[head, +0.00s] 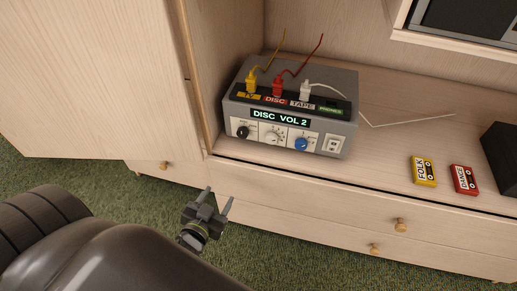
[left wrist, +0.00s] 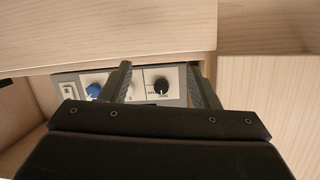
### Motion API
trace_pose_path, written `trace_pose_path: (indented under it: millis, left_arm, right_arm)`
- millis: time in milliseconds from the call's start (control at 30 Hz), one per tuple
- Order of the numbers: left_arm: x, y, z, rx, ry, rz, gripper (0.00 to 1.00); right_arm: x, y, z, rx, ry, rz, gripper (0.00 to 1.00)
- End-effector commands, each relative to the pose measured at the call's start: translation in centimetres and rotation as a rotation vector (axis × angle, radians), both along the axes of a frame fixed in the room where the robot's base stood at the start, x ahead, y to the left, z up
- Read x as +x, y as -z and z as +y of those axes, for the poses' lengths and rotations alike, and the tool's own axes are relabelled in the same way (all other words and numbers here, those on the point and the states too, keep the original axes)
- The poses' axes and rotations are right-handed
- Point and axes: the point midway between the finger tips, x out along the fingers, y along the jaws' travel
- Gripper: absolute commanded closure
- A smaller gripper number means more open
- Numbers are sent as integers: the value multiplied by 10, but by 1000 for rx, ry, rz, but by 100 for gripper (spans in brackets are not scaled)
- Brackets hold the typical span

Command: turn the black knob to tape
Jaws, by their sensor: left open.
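The black knob (head: 243,132) is at the left end of the front panel of a grey box (head: 340,85) on the cabinet shelf. It also shows in the left wrist view (left wrist: 161,86), between my fingers as seen from there. A silver knob (head: 273,137) and a blue knob (head: 301,144) sit to its right. The display (head: 280,117) reads "DISC VOL 2". My left gripper (head: 219,197) is open and empty, in front of the cabinet and below the knob, apart from it. The position the black knob points to is too small to read. My right gripper is not in view.
Yellow, red and white plugs labelled TV, DISC and TAPE stand on the box top. A yellow FOLK cassette (head: 424,171) and a red DANCE cassette (head: 464,180) lie on the shelf (head: 385,155) at right. An open cabinet door (head: 90,80) stands at left.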

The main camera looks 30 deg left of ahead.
Motion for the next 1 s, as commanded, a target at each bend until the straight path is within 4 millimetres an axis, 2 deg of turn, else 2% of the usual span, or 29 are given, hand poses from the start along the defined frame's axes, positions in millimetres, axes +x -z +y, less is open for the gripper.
trace_pose_path:
  millis: [33, 200, 333, 467, 567, 1000]
  left_arm:
    - [1, -8, -1, 11, 2, -58, 45]
    - [0, -55, -4, 39, 7, -189, 45]
    - [-1, -73, -5, 50, 10, -237, 45]
    - [4, -80, -4, 53, 11, -249, 45]
    - [14, -81, -3, 54, 14, -251, 45]
    - [90, -81, 10, 54, 13, -249, 45]
  right_arm:
    - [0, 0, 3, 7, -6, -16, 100]
    - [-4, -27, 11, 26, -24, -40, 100]
    - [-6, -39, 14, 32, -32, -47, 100]
    - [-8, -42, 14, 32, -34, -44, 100]
    - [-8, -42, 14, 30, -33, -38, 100]
    - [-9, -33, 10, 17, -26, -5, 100]
